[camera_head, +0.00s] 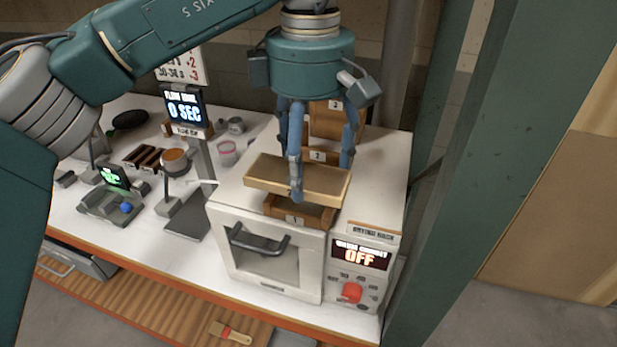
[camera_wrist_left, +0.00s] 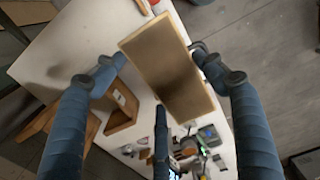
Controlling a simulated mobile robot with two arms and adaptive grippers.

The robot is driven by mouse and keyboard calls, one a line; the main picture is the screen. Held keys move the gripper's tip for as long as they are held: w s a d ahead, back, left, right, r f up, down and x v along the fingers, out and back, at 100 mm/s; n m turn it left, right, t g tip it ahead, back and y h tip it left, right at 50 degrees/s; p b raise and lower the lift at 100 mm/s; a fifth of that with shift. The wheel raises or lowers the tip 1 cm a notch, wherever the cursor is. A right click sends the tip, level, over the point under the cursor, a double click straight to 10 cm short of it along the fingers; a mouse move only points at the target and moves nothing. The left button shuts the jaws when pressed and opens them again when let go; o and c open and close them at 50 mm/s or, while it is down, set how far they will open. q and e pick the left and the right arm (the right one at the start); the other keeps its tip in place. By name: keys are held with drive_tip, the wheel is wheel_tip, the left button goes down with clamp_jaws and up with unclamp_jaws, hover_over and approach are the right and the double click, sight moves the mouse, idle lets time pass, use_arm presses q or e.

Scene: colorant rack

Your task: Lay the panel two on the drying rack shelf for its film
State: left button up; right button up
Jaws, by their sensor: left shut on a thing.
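A flat tan panel (camera_head: 325,180) with pale edges is held level in my left gripper (camera_head: 318,168), whose blue fingers are shut on it. A finger crosses its front edge, so any mark there is hard to read. In the left wrist view the panel (camera_wrist_left: 168,65) shows its broad brown face between the fingers. Below and behind it is the wooden drying rack, with slots labelled 1 (camera_head: 294,219), 2 (camera_head: 317,155) and 3 (camera_head: 335,105), on top of a white oven. The panel appears above slot 1 and hides part of slot 2. My right gripper is not in view.
The white oven (camera_head: 222,240) has a dark handle, a red knob (camera_head: 352,292) and a display reading OFF. A timer screen (camera_head: 184,107) reading 0 SEC, a scale (camera_head: 110,205) and cups stand left. A green post (camera_head: 500,150) rises close on the right.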

sight(310, 167)
use_arm(q)
drive_tip(key=shift+w+f, duration=0.25)
drive_tip(key=shift+f, duration=0.5)
drive_tip(key=shift+w+a+f+p, duration=0.1)
drive_tip(key=shift+w+f+p, duration=0.1)
drive_tip(key=shift+f+p, duration=0.3)
wheel_tip(310, 167, down, 2)
drive_tip(key=shift+s+f, duration=0.1)
drive_tip(key=shift+f, duration=0.05)
drive_tip(key=o, duration=1.2)
drive_tip(key=shift+f, duration=0.1)
drive_tip(key=shift+r, duration=0.35)
wheel_tip(310, 167, up, 11)
drive_tip(key=shift+f+b, duration=0.15)
drive_tip(key=shift+b, duration=0.55)
drive_tip(key=shift+r, duration=0.45)
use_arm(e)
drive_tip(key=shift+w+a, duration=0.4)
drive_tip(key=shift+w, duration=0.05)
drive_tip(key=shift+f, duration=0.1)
